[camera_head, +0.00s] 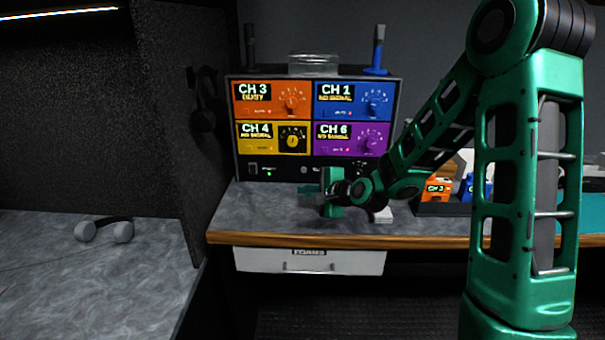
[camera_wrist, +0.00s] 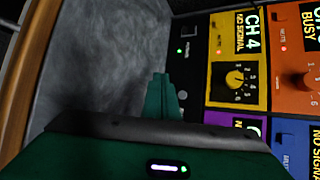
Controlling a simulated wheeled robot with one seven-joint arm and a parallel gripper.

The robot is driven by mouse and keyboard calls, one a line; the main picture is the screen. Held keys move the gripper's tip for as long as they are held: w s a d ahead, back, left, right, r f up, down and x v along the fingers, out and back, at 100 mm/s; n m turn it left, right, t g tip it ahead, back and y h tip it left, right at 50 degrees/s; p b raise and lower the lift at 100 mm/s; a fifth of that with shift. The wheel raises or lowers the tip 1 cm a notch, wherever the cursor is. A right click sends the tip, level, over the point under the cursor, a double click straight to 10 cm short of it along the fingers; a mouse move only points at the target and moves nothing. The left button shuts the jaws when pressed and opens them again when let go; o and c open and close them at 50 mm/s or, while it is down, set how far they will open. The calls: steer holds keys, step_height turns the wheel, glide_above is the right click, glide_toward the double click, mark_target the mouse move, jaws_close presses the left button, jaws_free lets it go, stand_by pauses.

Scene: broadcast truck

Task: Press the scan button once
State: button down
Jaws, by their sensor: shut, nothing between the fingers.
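The receiver rack (camera_head: 312,78) stands on the counter with four coloured channel panels: CH 3 BUSY, and CH 1, CH 4 and CH 6 NO SIGNAL. Its dark lower strip carries a power switch (camera_head: 252,169), a lit green lamp (camera_head: 269,173) and a small round button (camera_head: 304,169). No readable label tells which control is the scan button. In the wrist view the strip shows the lamp (camera_wrist: 180,51) and a dark round control (camera_wrist: 183,95) beside my fingers. My gripper (camera_head: 333,190) is shut and empty, low in front of the rack; it hides part of the strip.
A white drawer labelled FOAMS (camera_head: 308,261) hangs under the counter edge (camera_head: 330,241). Coloured packs marked CH 3 (camera_head: 437,188) stand in a dark holder at right. Headphones (camera_head: 103,229) lie on the left desk. A partition (camera_head: 165,120) stands left of the rack.

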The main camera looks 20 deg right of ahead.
steer(key=shift+w+d, duration=0.45)
steer(key=shift+w, duration=0.95)
steer(key=shift+w+d, duration=0.5)
steer(key=shift+w, duration=0.85)
steer(key=shift+w+d, duration=0.45)
steer(key=shift+w, duration=0.95)
steer(key=shift+w, duration=0.15)
steer(key=shift+w+d, duration=0.15)
steer(key=shift+w, duration=0.05)
steer(key=shift+w+d+r, duration=0.1)
steer(key=shift+w, duration=0.25)
steer(key=shift+s+a, duration=0.25)
steer(key=shift+s, duration=0.55)
steer(key=shift+s+a, duration=0.25)
steer(key=shift+s, duration=0.55)
steer(key=shift+s+a, duration=0.25)
steer(key=shift+s, duration=0.5)
steer(key=shift+s+a, duration=0.25)
steer(key=shift+s, duration=0.55)
